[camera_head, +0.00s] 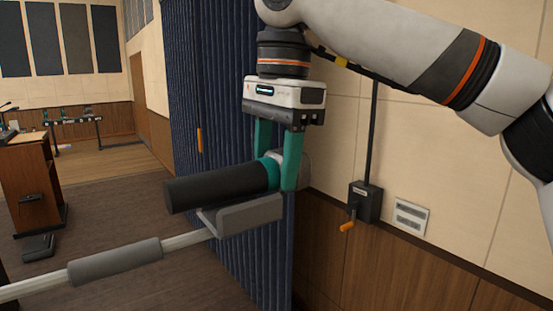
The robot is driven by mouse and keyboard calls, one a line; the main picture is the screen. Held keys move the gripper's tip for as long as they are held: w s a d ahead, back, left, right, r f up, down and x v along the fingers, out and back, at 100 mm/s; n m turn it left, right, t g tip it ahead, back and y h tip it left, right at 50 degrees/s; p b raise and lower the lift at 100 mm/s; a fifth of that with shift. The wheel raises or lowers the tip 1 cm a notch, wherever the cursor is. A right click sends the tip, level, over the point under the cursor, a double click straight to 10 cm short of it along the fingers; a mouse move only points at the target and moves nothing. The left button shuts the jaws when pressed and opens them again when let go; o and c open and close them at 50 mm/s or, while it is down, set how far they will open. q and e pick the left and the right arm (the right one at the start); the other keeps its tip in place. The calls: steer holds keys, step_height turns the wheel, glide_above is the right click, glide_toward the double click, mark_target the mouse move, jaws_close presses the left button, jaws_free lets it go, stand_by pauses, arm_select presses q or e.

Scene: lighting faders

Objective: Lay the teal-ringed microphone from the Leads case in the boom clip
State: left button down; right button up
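The microphone (217,187) is a thick black cylinder with a teal ring (270,171) and a grey end at its right. My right gripper (279,172) points down from above, with one teal finger on each side of the microphone near the ring and grey end. It looks shut on the microphone, which lies roughly level. The boom clip (245,214) is a grey trough at the end of the pale boom pole, directly under the microphone. I cannot tell whether the microphone touches the clip's bottom. My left gripper is not in view.
The boom pole (185,240) carries a grey sleeve (115,260) and enters from the lower left. A dark blue curtain (215,90) hangs behind. A wall box with an orange-handled crank (364,203) is at the right. A wooden lectern (32,180) stands far left.

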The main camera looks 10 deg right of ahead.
steer(key=shift+o, duration=0.7)
steer(key=shift+w+a+f+g+h, duration=0.1)
steer(key=shift+f+g+h, duration=0.05)
steer(key=shift+f, duration=0.5)
steer(key=shift+w+a+f+g+h, duration=0.1)
steer(key=shift+f+g+h, duration=0.05)
steer(key=shift+f, duration=0.45)
steer(key=shift+s, duration=0.15)
steer(key=shift+c, duration=0.3)
steer(key=shift+o, duration=0.3)
steer(key=shift+r, duration=0.5)
steer(key=r, duration=0.4)
steer(key=r+p, duration=0.1)
steer(key=r, duration=0.1)
steer(key=shift+w+d, duration=0.2)
steer(key=shift+w, duration=0.05)
step_height(320, 180, up, 7)
steer(key=p, duration=0.4)
steer(key=shift+s+d+r, duration=0.15)
steer(key=shift+d+r, duration=0.05)
steer(key=shift+d, duration=0.25)
steer(key=shift+s, duration=0.1)
